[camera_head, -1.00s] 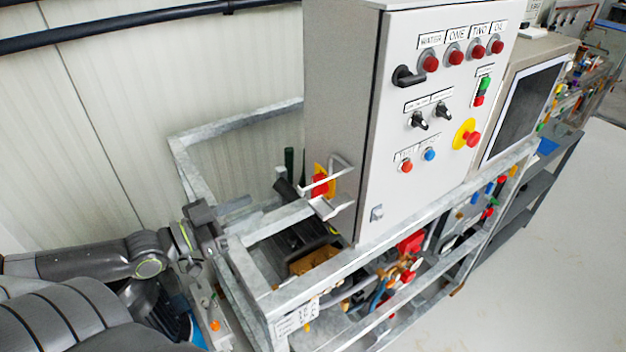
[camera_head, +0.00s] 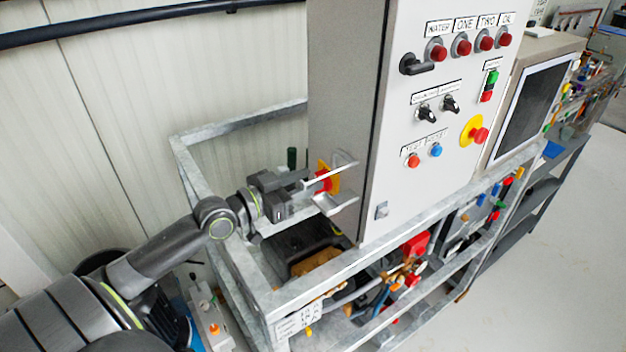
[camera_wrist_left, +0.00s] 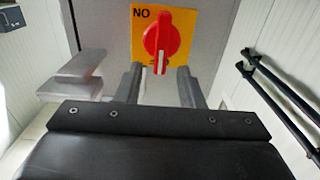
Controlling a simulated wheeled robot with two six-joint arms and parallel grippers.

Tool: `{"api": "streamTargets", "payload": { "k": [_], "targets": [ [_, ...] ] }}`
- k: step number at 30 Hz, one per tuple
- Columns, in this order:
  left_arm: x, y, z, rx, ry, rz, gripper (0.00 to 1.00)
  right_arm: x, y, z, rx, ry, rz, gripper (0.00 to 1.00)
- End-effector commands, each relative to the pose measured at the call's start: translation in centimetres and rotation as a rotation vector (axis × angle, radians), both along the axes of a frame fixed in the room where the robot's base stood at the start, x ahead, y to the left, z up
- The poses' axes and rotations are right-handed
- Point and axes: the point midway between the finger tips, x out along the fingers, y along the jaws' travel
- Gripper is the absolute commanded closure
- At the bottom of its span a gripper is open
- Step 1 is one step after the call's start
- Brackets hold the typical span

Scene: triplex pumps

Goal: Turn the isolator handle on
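The isolator handle (camera_head: 322,182) is a red knob on a yellow plate on the left side of the grey cabinet. In the left wrist view, the handle (camera_wrist_left: 161,40) stands upright, its white mark pointing down; "NO" is readable at the top left of the yellow plate (camera_wrist_left: 185,22). My left gripper (camera_head: 306,184) reaches toward it from the left. The left wrist view shows the gripper (camera_wrist_left: 160,85) open and empty, with its fingers below the knob, one to each side of its lower end and apart from it. My right gripper is not in view.
Pale metal brackets (camera_head: 338,203) stick out beside the handle, close to my left gripper. The cabinet (camera_head: 400,190) carries several lamps and switches on its front. A galvanised frame (camera_head: 250,285) runs below my left arm. The pale wall (camera_head: 100,120) lies behind.

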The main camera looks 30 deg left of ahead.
Motion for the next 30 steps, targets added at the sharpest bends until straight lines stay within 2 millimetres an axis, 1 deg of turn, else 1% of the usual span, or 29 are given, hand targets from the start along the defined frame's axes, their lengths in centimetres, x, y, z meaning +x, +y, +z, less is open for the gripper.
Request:
{"api": "streamTargets", "payload": {
  "k": [1,6,17,25,30],
  "targets": [
    [0.6,-0.2,0.1,-0.003,-0.002,0.002,0.65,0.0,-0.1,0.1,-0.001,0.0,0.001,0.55],
    [1.8,-0.7,0.1,-0.001,-0.001,0.001,0.65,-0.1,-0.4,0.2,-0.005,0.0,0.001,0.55],
    [2.1,-0.9,0.0,0.001,0.001,0.0,0.65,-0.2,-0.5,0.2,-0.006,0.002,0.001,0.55],
    [2.1,-0.9,0.0,0.001,0.001,0.0,0.99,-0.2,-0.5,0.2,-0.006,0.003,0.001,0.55],
    [2.1,-0.9,0.0,0.002,0.0,0.0,1.0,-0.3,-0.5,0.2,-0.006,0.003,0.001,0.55]
  ]
}}
